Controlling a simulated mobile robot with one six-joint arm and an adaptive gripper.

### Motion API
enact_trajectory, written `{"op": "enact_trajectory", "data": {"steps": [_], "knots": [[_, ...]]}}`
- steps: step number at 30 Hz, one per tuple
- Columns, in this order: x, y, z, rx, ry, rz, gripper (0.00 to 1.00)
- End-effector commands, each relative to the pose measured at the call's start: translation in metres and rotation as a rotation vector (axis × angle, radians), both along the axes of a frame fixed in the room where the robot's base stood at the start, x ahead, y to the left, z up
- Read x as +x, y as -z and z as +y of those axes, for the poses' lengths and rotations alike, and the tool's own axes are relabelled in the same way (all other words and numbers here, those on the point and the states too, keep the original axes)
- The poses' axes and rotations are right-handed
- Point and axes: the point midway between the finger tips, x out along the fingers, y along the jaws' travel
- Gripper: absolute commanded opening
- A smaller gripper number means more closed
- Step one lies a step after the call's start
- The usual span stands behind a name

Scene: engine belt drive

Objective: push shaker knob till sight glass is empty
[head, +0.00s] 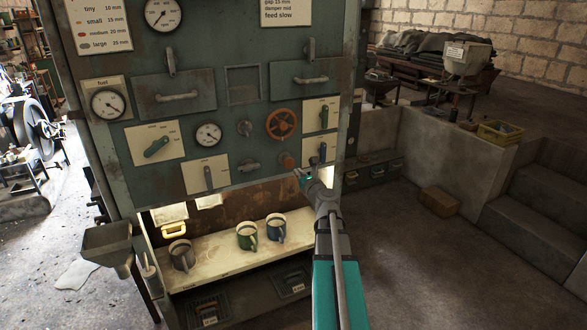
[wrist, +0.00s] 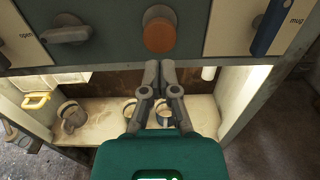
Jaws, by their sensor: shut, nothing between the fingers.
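A round orange-brown knob (head: 287,160) sticks out of the lower right of the green panel; I take it as the shaker knob, though no label on it is readable. In the wrist view the knob (wrist: 159,35) is just ahead of my gripper (wrist: 160,66). My gripper (head: 305,172) is shut and empty, its tips close to the knob and slightly below it in the picture. A small gap shows between them in the wrist view. A dark rectangular window (head: 243,85) in the panel may be the sight glass; its contents cannot be made out.
Around the knob are a red handwheel (head: 281,124), a small grey handle (head: 249,166) and white-plated levers, one marked "mug" (wrist: 268,25). Below, a shelf (head: 218,258) holds a grey mug (head: 182,255), a green mug (head: 247,236) and a blue mug (head: 275,228). Open floor lies right.

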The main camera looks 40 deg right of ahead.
Motion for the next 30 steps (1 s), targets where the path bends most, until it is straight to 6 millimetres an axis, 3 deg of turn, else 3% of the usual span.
{"op": "enact_trajectory", "data": {"steps": [3, 9, 30], "knots": [[-0.021, 0.0, 0.006, 0.0, 0.001, 0.0, 0.0], [-0.038, 0.0, 0.009, 0.0, 0.001, 0.0, 0.0], [-0.043, 0.0, 0.01, 0.0, 0.001, 0.0, 0.0]]}}
